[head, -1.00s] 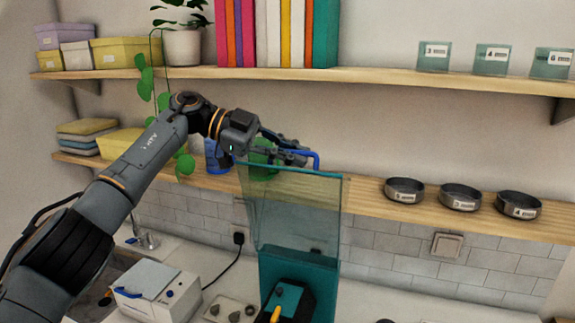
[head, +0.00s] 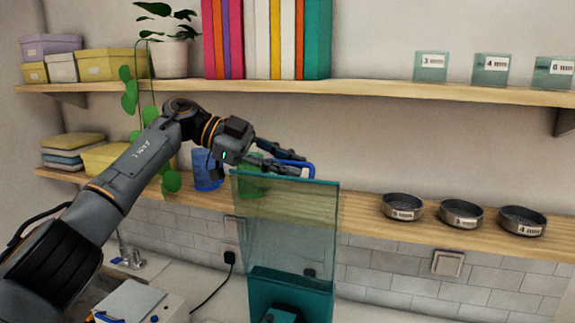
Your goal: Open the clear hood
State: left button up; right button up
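The clear hood (head: 285,225) is a greenish see-through panel. It stands close to upright above a teal machine body (head: 290,290), joined near its lower edge. A blue handle (head: 301,165) sits at the hood's top edge. My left gripper (head: 298,164) comes in from the left at the top of the hood. Its two dark fingers are closed around the blue handle, though the exact contact is small in the view. The lower part of the machine is cut off by the frame's bottom edge. My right gripper is not in view.
Behind the hood, the lower wooden shelf (head: 360,215) holds several round sieves (head: 403,206), a blue cup (head: 205,170) and folded cloths (head: 75,148). The upper shelf carries books (head: 270,40) and a trailing plant (head: 168,55). A white box-shaped device (head: 135,300) stands at lower left.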

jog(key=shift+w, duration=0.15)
pick_arm(q)
jog(key=v, duration=0.7)
jog(key=shift+a+r, duration=0.1)
jog(key=shift+a, duration=0.05)
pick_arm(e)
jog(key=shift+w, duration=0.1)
